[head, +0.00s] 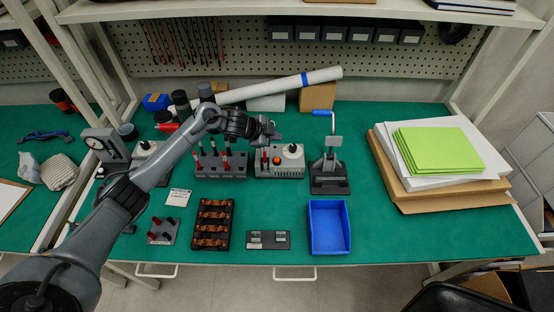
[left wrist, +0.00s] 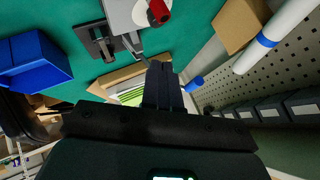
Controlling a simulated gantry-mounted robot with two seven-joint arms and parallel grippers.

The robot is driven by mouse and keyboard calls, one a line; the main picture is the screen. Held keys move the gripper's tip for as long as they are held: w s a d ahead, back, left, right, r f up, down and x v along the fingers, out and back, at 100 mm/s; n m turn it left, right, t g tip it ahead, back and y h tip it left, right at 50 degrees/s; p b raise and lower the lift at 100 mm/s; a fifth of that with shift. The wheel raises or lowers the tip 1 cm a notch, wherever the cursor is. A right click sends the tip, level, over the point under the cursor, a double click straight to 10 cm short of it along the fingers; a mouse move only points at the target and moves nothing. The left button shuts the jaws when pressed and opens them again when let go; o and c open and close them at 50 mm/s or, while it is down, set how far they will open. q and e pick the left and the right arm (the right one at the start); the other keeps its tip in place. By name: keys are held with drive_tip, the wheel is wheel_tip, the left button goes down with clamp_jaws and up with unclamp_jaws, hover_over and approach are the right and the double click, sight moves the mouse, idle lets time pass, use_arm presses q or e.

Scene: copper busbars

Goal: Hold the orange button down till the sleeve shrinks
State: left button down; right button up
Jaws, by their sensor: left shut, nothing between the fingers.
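The grey box (head: 280,172) stands mid-table, with the orange button (head: 277,160) on its top. A pale round disc (head: 292,152) with a dark piece on it is at the box's back right. In the left wrist view, the box (left wrist: 122,12) is cut by the top edge, and a red tube-like piece (left wrist: 158,12) sits over the pale disc; I cannot tell whether it is the sleeve. The button is not visible there. My left gripper (head: 273,131) is shut and empty, above the back left of the box and apart from the button. My right gripper is not in view.
A rack with red-handled tools (head: 221,170) stands left of the box. A lever press (head: 330,180) with a blue handle stands right of it. A blue tray (head: 330,247) is in front. A long white roll (head: 290,85) lies behind. Green sheets (head: 440,150) are stacked at right.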

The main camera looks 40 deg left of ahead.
use_arm(q)
drive_tip(key=b, duration=0.7)
hover_over(275, 161)
drive_tip(key=shift+f, duration=3.4)
drive_tip(key=shift+f+b, duration=0.5)
drive_tip(key=shift+f, duration=0.45)
drive_tip(key=shift+a, duration=0.1)
drive_tip(key=shift+f, duration=0.1)
drive_tip(key=shift+f, duration=0.35)
